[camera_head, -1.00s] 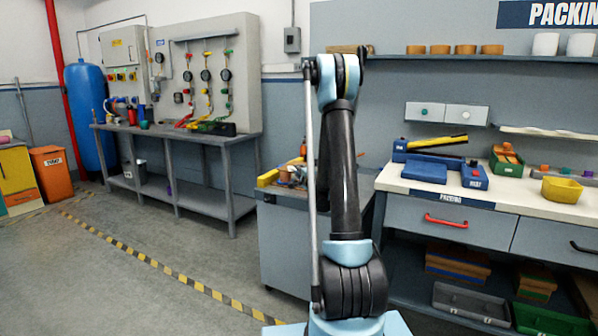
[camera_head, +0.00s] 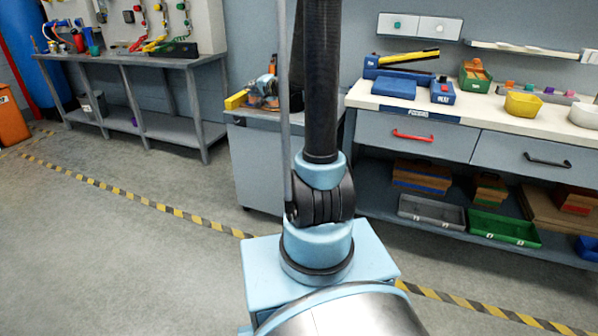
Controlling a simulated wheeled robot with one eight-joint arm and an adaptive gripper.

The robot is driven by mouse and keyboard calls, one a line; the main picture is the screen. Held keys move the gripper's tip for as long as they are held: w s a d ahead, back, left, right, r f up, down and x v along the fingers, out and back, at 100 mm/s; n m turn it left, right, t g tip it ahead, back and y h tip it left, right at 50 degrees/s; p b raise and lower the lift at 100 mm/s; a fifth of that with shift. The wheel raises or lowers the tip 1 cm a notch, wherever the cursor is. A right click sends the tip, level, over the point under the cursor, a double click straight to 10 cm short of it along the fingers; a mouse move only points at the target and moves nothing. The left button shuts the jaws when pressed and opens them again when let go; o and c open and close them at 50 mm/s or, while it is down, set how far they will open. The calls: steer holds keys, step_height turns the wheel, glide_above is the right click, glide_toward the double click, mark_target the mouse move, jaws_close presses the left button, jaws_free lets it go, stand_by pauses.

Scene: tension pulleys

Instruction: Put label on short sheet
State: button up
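I cannot make out a label or a short sheet in this view. The packing bench (camera_head: 470,118) stands at the right against the wall. On it are a blue device with a yellow-and-black lever (camera_head: 409,57), a flat blue block (camera_head: 394,88), a small blue box (camera_head: 442,91) with white lettering, a green bin (camera_head: 474,77), a yellow bowl (camera_head: 523,105) and a white bowl (camera_head: 584,116). My arm rises through the middle and leaves the top of the picture, so my gripper is out of view.
A grey cabinet (camera_head: 254,165) with tools stands left of the packing bench. The bench's lower shelf holds a grey tray (camera_head: 432,213) and a green tray (camera_head: 503,229). A metal workbench (camera_head: 135,60) stands at the back left. The floor (camera_head: 130,260) at the front left is clear.

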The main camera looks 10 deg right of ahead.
steer(key=s+a+f+n+g, duration=0.1)
steer(key=s+a+n+g, duration=0.25)
steer(key=s, duration=0.85)
steer(key=s+d+f+n+g+h, duration=0.1)
steer(key=s+d+f, duration=0.3)
steer(key=s, duration=0.6)
steer(key=s+d+f+n+g+h, duration=0.2)
steer(key=s+d+f+g+h, duration=0.1)
steer(key=s, duration=0.8)
steer(key=s+d+f+n+g+h, duration=0.2)
steer(key=s+d+f+g, duration=0.2)
steer(key=s, duration=0.7)
steer(key=shift+d+f+h, duration=0.3)
steer(key=shift+f+h, duration=0.05)
steer(key=shift+h, duration=0.05)
steer(key=shift+w, duration=0.1)
steer(key=shift+w+f, duration=0.2)
steer(key=shift+w, duration=0.25)
